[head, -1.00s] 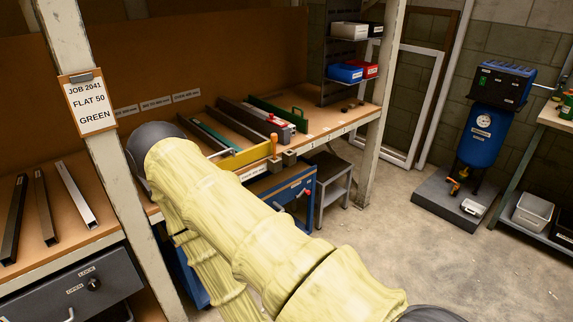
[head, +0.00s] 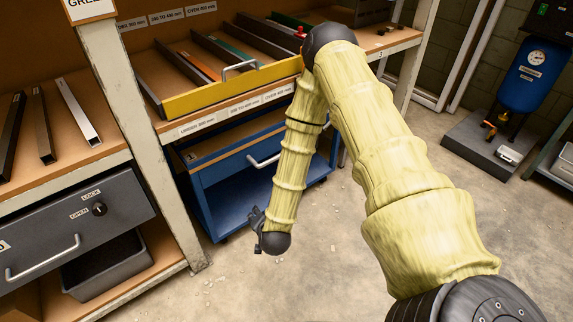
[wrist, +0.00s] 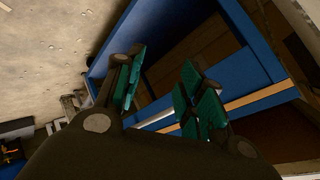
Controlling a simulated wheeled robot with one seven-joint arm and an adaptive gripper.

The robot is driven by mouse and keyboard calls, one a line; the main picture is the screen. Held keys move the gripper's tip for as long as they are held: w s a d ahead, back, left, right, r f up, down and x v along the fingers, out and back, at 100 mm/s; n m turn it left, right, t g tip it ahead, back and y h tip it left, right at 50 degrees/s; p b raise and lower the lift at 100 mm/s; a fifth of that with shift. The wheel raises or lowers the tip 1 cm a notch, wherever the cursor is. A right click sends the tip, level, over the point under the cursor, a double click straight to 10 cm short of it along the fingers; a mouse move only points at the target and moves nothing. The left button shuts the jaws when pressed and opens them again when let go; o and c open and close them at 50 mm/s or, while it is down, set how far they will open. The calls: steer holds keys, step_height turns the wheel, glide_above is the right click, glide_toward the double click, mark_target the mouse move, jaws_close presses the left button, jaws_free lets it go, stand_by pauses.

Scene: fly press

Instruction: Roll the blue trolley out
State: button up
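The blue trolley (head: 232,204) stands under the middle bench in the head view, with a silver handle (head: 262,162) on its front. In the wrist view the trolley's blue frame (wrist: 255,45) fills the right side. My gripper (head: 257,222) hangs low in front of the trolley, partly seen at the end of my sleeved arm. In the wrist view my gripper (wrist: 163,68) has its green-padded fingers spread apart. A silver bar (wrist: 160,117) shows between and behind the fingers. I cannot tell whether the fingers straddle it or it lies beyond them.
A yellow-fronted drawer (head: 230,88) sticks out above the trolley. A pale bench post (head: 150,150) stands left of it, beside a grey drawer (head: 75,225). A blue tank (head: 527,72) on a grey base stands at right. The floor in front is clear.

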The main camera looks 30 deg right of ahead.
steer(key=w+d+r+m+h+b, duration=0.1)
steer(key=w+d+m+h+b, duration=0.1)
steer(key=w+d, duration=0.4)
steer(key=w+d+r+m+t+h+b, duration=0.1)
steer(key=w+d+m+h+b, duration=0.2)
steer(key=w+d, duration=0.4)
steer(key=w+d+r+m+t+h+b, duration=0.1)
steer(key=w+d+m+h+b, duration=0.2)
steer(key=w+d+m, duration=0.3)
steer(key=shift+w+d+r+m+b, duration=0.15)
steer(key=shift+d+b, duration=0.3)
steer(key=shift+d, duration=0.85)
steer(key=shift+w+d+m+b, duration=0.2)
steer(key=shift+d+b, duration=0.2)
steer(key=shift+d, duration=0.9)
jaws_close()
